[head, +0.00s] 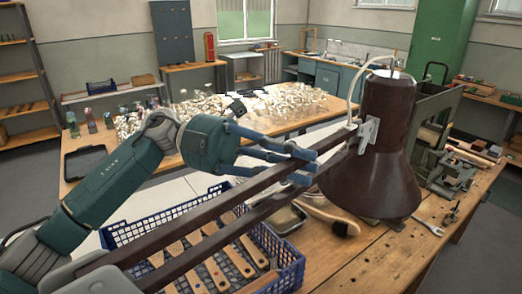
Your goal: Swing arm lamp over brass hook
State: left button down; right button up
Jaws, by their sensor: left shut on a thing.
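The arm lamp has a large dark brown conical shade (375,150) at the right, above the wooden bench. Its two parallel brown bars (225,205) run from the lower left up to a pale bracket (368,134) on the shade. My left gripper (303,166) is shut on the upper bar, close to the shade. A white cable loops over the shade's top. I cannot make out a brass hook. My right gripper is not in view.
A blue crate (125,234) with wooden brush backs lies under the bars. A brush (328,214) and a wrench (428,226) lie on the bench (365,262). A green metal machine (432,120) stands behind the shade. The bench's front right is mostly clear.

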pick_arm(q)
jog(key=shift+s+d+f+m+g+y, duration=0.1)
jog(key=shift+s+d+m+g+y, duration=0.2)
jog(key=shift+s+d, duration=0.4)
jog(key=shift+s+d+f+m+g+y, duration=0.1)
jog(key=shift+s+d+m+g, duration=0.1)
jog(key=shift+s+d+g, duration=0.4)
jog(key=shift+s+a, duration=0.1)
jog(key=shift+s, duration=0.05)
jog(key=c, duration=1.5)
grip_release()
jog(key=shift+a+r, duration=0.1)
jog(key=shift+r, duration=0.05)
jog(key=shift+w+a, duration=0.2)
jog(key=v, duration=1.1)
jog(key=shift+a+r, duration=0.1)
jog(key=shift+a, duration=0.2)
jog(key=shift+r, duration=0.1)
